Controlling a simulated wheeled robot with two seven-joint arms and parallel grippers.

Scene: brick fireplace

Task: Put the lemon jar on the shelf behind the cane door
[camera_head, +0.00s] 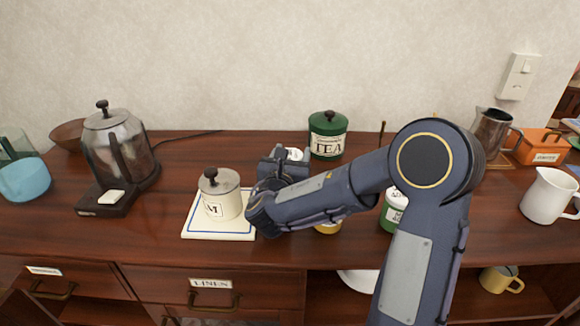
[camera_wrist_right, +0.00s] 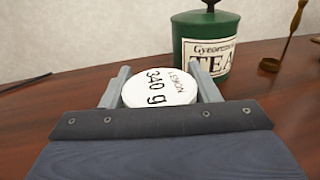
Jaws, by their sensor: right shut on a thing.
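The lemon jar shows in the right wrist view as a round white lid (camera_wrist_right: 160,88) marked "LEMON" and "340 g". My right gripper (camera_wrist_right: 162,85) is shut on it, with one finger on each side. In the head view, a bit of the white lid (camera_head: 294,153) shows behind my right gripper (camera_head: 283,160), above the wooden counter. The jar's body is hidden there, and I cannot tell whether it touches the counter. My left gripper is out of view. I cannot make out a cane door. Open shelf space (camera_head: 435,290) shows under the counter at right.
A green tea tin (camera_head: 328,143) stands just behind the jar. A cream canister (camera_head: 220,195) stands on a white board (camera_head: 190,226). A kettle (camera_head: 118,150) stands at left and a white jug (camera_head: 548,195) at right. A yellow mug (camera_head: 497,279) sits on the lower shelf.

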